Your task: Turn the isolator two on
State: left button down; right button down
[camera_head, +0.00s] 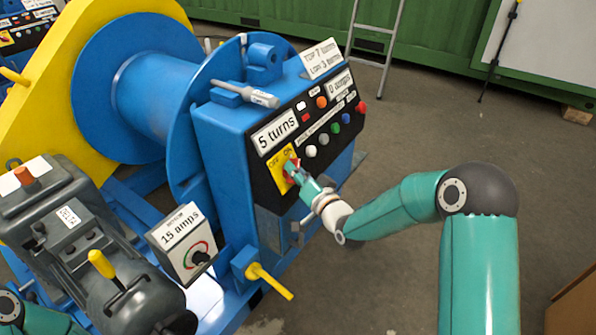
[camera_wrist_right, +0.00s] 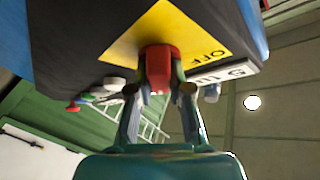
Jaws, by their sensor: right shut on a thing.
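The isolator's red knob (camera_head: 289,167) sits on a yellow plate (camera_head: 276,163) marked OFF and ON, on the black panel of the blue machine. My right gripper (camera_head: 294,174) reaches it from the right and is shut on it. In the right wrist view, the red knob (camera_wrist_right: 160,66) stands between the two fingers of my right gripper (camera_wrist_right: 160,90), below the yellow plate (camera_wrist_right: 194,39), where OFF can be read. The fingers partly hide the knob in the head view, so its exact angle is hard to tell. My left gripper is out of view.
The black panel also holds several coloured buttons (camera_head: 335,127) and a "5 turns" display (camera_head: 275,132). A "15 amps" box (camera_head: 183,242) with a dial and a yellow lever (camera_head: 270,281) are below.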

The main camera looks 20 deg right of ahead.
jog(key=shift+w+d+r, duration=0.1)
jog(key=shift+d+r, duration=0.15)
jog(key=shift+r, duration=0.05)
jog(key=c, duration=1.2)
grip_release()
jog(key=shift+f, duration=0.1)
jog(key=shift+o, duration=0.6)
jog(key=shift+a+f, duration=0.1)
jog(key=v, duration=1.2)
jog(key=shift+f, duration=0.1)
jog(key=shift+a, duration=0.1)
